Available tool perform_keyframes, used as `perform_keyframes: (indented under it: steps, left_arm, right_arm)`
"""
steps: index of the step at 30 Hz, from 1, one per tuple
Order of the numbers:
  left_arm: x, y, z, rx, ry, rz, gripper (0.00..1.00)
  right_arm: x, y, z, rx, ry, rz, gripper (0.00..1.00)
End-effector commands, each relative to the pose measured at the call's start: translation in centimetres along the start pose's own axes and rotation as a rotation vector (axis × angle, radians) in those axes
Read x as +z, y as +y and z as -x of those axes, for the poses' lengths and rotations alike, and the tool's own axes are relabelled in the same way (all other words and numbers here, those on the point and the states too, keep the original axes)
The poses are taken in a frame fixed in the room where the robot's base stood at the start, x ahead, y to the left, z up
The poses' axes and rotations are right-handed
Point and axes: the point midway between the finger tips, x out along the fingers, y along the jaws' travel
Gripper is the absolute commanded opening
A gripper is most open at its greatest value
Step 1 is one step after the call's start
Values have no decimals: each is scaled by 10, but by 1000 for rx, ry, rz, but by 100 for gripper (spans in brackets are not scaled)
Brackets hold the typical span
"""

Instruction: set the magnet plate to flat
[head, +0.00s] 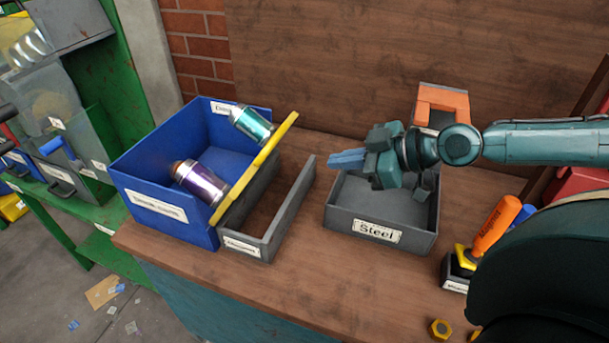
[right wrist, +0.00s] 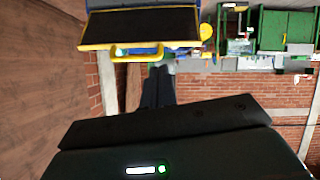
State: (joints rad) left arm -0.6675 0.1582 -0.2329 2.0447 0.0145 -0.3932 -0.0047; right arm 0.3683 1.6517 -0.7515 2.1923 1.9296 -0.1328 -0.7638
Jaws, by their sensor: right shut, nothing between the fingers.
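The magnet plate (head: 258,166) appears to be the yellow-edged panel standing steeply tilted between the blue bin and a narrow dark bin. In the head view I see it almost edge-on. In the right wrist view it seems to be the dark panel (right wrist: 140,28) with a yellow frame and a yellow handle (right wrist: 137,52). My right gripper (head: 347,159) is shut and empty above the Steel bin, to the right of the plate and apart from it. Its fingers (right wrist: 158,88) point toward the plate in the wrist view. My left gripper is not in view.
The blue bin (head: 160,222) stands left of the plate. A teal can (head: 252,125) and a purple can (head: 203,186) are near it; I cannot tell what holds them.

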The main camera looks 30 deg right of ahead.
Motion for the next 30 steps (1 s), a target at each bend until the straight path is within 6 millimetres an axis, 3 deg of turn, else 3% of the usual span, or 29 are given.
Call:
perform_keyframes:
  steps: [12, 27, 30]
  left_arm:
    - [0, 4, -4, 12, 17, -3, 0]
    - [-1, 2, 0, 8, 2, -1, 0]
    - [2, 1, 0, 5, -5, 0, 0]
  right_arm:
    - [1, 1, -26, 5, 3, -4, 0]
    - [-2, 1, -97, 4, 5, -7, 0]
    - [16, 2, -102, 5, -5, -7, 0]
